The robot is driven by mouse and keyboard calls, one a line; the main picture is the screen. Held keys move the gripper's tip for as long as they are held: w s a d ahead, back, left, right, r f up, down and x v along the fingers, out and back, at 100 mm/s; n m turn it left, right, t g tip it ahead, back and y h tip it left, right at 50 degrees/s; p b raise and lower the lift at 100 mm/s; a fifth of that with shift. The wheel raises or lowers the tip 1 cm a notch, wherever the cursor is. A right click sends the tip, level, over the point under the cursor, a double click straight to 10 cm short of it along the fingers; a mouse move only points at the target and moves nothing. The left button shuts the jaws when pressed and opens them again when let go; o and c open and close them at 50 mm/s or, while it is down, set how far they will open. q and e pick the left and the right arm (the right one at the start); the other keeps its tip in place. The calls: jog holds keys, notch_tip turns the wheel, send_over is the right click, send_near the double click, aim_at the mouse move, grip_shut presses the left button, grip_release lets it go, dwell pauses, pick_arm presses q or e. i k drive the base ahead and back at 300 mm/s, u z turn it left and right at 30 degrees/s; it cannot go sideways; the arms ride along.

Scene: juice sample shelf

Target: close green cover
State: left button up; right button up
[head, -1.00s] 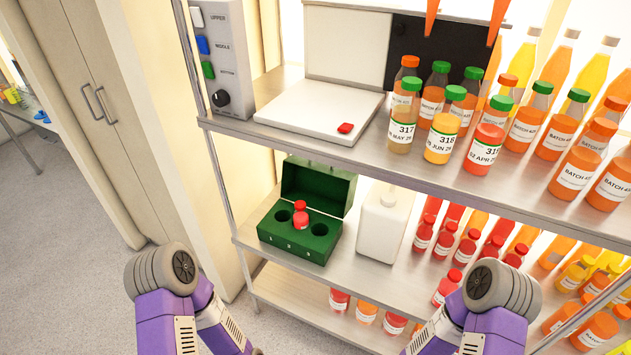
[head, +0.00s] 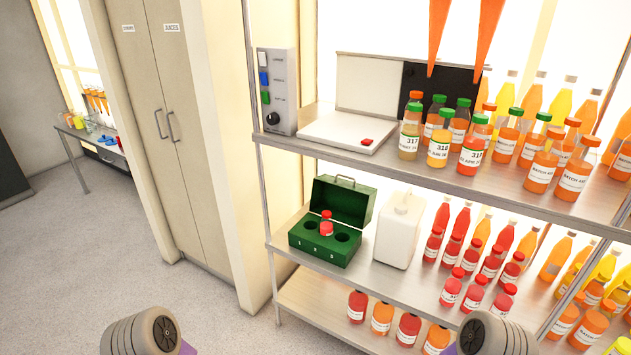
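A green box (head: 318,249) stands on the middle shelf, at its left end. Its green cover (head: 342,198) is hinged at the back and stands up open, with a handle on its top edge. Holes show in the box's top, and a small red-capped bottle (head: 326,228) stands in the middle one. Only rounded grey links of my two arms show at the bottom edge, well below and apart from the box. Neither gripper is in view.
A white jug (head: 399,230) stands close to the right of the box. Red bottles (head: 460,252) fill the shelf further right. The upper shelf (head: 400,173) passes above the box and carries a white device (head: 345,130) and juice bottles. Open floor (head: 190,300) lies to the left.

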aim_at(350, 203)
jog(key=u, duration=0.45)
jog(key=i, duration=1.45)
jog(key=u, duration=0.75)
jog(key=k, duration=0.6)
jog(key=z, duration=0.05)
